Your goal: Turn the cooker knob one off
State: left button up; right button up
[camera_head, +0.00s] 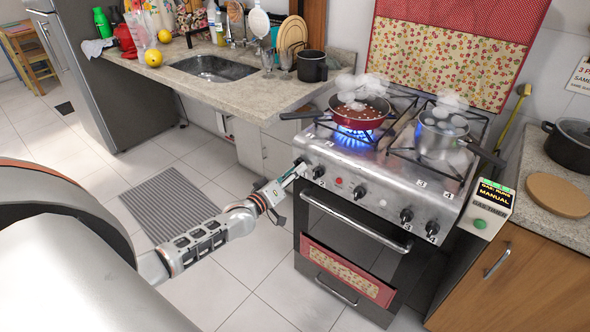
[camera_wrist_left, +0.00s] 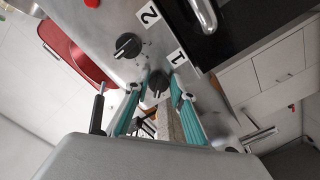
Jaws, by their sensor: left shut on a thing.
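The cooker (camera_head: 345,168) stands right of my left arm, with a row of black knobs along its front panel. My left gripper (camera_head: 294,172) is at the panel's left end. In the left wrist view, cooker knob one (camera_wrist_left: 158,83), black and beside the label 1 (camera_wrist_left: 177,57), sits between the teal finger pads, which are shut on it. Knob two (camera_wrist_left: 128,45) is beside it and free; it also shows in the head view (camera_head: 318,172). Blue flame (camera_head: 352,138) burns under the red pan (camera_head: 358,112). My right gripper is not in view.
A steaming steel pot (camera_head: 438,138) stands on the right burners. The oven door handle (camera_head: 355,222) juts out below the panel. A sink counter (camera_head: 225,85) is behind; floor left of the cooker is open.

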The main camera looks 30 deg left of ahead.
pick_arm(q)
jog(key=shift+a+f+m+p, duration=0.15)
jog(key=shift+m+p, duration=0.3)
jog(key=shift+m, duration=1.6)
jog(key=shift+a+m+p, duration=0.15)
jog(key=shift+m+p, duration=0.25)
jog(key=shift+m, duration=1.65)
jog(key=o, duration=1.1)
